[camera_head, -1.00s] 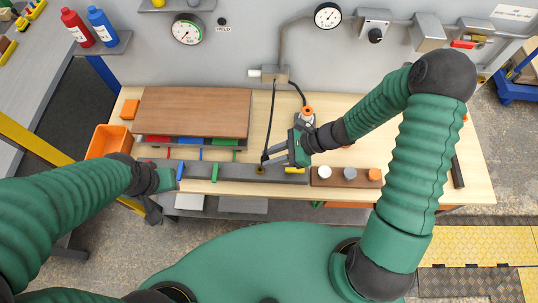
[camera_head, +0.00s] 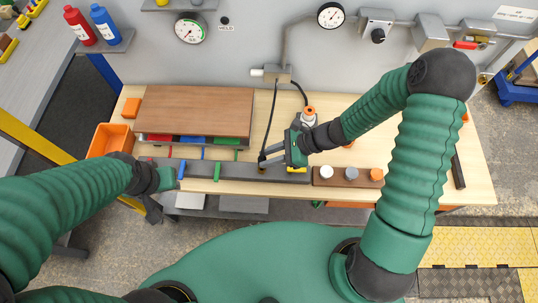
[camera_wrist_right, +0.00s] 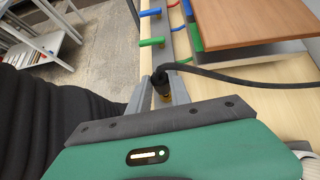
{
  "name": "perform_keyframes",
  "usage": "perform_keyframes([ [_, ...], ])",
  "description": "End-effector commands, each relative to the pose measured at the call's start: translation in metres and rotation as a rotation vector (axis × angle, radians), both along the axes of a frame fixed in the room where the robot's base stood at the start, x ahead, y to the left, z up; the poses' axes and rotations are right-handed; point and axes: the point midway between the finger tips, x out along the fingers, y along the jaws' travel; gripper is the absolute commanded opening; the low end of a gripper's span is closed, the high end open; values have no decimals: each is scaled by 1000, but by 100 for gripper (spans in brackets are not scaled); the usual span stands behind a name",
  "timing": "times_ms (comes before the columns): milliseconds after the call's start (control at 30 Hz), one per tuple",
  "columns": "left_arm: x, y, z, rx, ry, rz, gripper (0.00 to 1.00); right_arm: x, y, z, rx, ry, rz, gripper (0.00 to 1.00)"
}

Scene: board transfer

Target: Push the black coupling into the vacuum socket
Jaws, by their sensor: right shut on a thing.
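The black coupling (camera_wrist_right: 161,79) sits on the end of a black hose. My right gripper (camera_head: 265,159) is shut on it, and both fingers show beside it in the right wrist view (camera_wrist_right: 158,92). A brass-coloured socket (camera_head: 262,171) is in the grey rail (camera_head: 235,173), directly below the coupling in the head view. The brass also shows just under the coupling in the right wrist view (camera_wrist_right: 167,97). I cannot tell how deep the coupling sits in it. My left gripper (camera_head: 166,180) is at the rail's left end; its fingers are unclear.
A brown board (camera_head: 195,110) lies left of the hose over coloured parts. A wooden block (camera_head: 340,183) with several round pieces is to the right. An orange bin (camera_head: 105,140) is at the left.

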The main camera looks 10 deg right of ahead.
Motion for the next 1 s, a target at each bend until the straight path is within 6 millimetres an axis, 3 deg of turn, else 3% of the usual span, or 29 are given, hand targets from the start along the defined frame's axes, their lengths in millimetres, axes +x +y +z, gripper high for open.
perform_keyframes([
  [533, 0, 0, -10, 0, 0, 0, 36, 0, 0, -12, 0, 0, 0, 0],
  [1000, 0, 0, -1, 0, 0, 0, 36, 0, 0, -3, 0, 0, 0, 0],
])
